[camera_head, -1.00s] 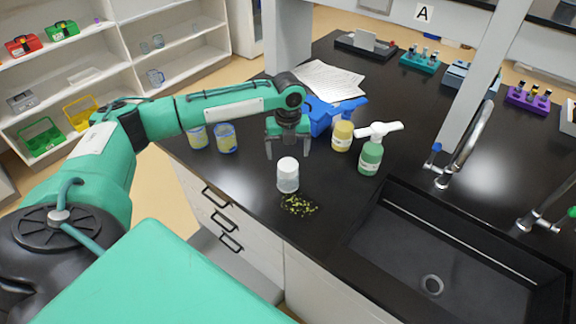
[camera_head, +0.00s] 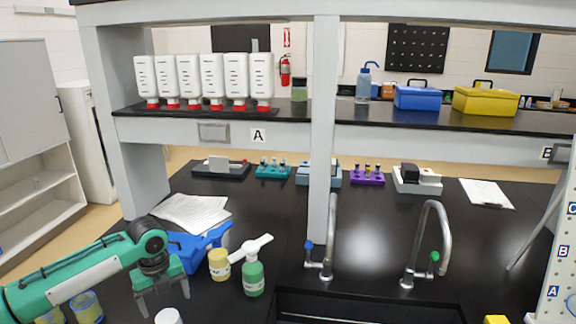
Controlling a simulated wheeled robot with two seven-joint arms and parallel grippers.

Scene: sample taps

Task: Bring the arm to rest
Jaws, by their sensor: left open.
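A blue box (camera_head: 184,247) is behind the gripper. My right gripper is out of view.
Jars with blue rims (camera_head: 86,306) stand beneath my arm. Papers (camera_head: 193,212) lie behind it. Two taps (camera_head: 328,250) (camera_head: 436,240) rise at the sink (camera_head: 345,309). A shelf above carries white bottles (camera_head: 211,78). Tube racks (camera_head: 272,170) stand at the bench's back.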

